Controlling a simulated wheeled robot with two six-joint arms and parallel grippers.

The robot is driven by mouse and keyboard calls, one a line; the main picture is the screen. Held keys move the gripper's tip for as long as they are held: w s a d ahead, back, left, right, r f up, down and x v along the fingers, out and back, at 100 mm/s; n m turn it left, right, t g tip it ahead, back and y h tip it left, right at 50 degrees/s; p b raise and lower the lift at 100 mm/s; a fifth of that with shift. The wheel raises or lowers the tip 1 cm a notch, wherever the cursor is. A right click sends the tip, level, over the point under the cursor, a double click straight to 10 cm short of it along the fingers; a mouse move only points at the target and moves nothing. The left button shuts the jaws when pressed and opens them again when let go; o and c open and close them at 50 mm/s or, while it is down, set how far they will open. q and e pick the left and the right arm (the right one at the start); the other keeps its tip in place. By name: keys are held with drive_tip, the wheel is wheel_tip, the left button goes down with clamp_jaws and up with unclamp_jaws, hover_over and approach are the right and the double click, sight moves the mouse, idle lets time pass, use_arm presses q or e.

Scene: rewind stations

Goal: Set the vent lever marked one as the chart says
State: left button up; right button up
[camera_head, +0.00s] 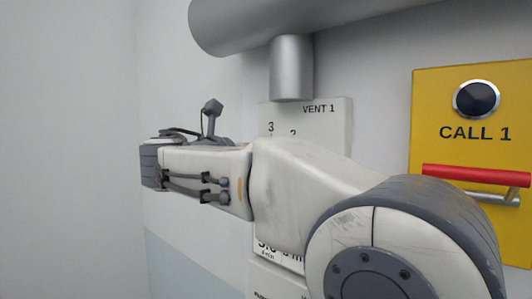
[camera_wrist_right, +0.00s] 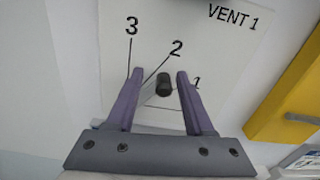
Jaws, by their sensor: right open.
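The VENT 1 plate (camera_head: 330,125) is white, on the wall, and partly hidden behind my right arm in the head view. In the right wrist view the plate (camera_wrist_right: 215,50) shows the marks 3, 2 and 1 from left to right. The vent lever (camera_wrist_right: 164,88) has a dark round knob on a grey bar; I cannot tell for sure which mark it points at. My right gripper (camera_wrist_right: 159,77) is open, with its two purple fingers on either side of the knob. In the head view the lever and fingertips are hidden. My left gripper is not in view.
A yellow CALL 1 panel (camera_head: 430,110) with a black button (camera_head: 477,99) and a red bar handle (camera_head: 475,174) is on the right. A grey pipe (camera_head: 291,70) comes down above the plate. A white card (camera_head: 272,252) with partly hidden text shows below my arm.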

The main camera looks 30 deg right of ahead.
drive_tip(key=b+v, duration=0.2)
drive_tip(key=v, duration=0.8)
drive_tip(key=shift+b, duration=0.4)
drive_tip(key=shift+c, duration=0.3)
